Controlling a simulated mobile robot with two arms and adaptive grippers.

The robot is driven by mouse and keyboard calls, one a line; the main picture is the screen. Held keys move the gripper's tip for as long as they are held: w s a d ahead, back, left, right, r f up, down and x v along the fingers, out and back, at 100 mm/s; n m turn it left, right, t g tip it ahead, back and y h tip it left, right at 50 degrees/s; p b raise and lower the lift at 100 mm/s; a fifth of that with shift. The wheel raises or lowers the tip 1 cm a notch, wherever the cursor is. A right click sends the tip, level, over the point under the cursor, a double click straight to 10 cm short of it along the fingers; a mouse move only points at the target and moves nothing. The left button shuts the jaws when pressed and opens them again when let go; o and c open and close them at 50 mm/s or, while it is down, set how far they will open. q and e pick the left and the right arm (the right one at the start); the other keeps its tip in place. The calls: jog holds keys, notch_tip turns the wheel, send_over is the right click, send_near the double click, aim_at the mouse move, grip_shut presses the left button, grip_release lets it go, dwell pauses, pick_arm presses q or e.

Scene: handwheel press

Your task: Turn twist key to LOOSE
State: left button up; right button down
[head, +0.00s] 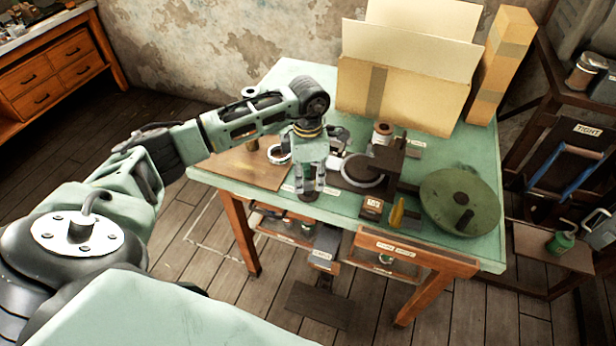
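My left gripper (310,190) points down over the front edge of the green table (345,208). Its two fingers look apart, with a small dark part (308,196) showing at or just below the tips. I cannot tell whether they touch it or whether it is the twist key. A small yellow upright piece (397,214) stands near the front edge, right of the gripper. No LOOSE label is readable; a TIGHT label (587,130) shows on the rack at the right. My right gripper is not in view.
A brown board (245,168) lies on the left. Cardboard boxes (405,90) stand at the back. An open drawer (398,248) sticks out in front.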

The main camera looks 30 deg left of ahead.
pick_arm(q)
jog(key=shift+f, duration=0.9)
jog(key=shift+c, duration=0.6)
grip_shut()
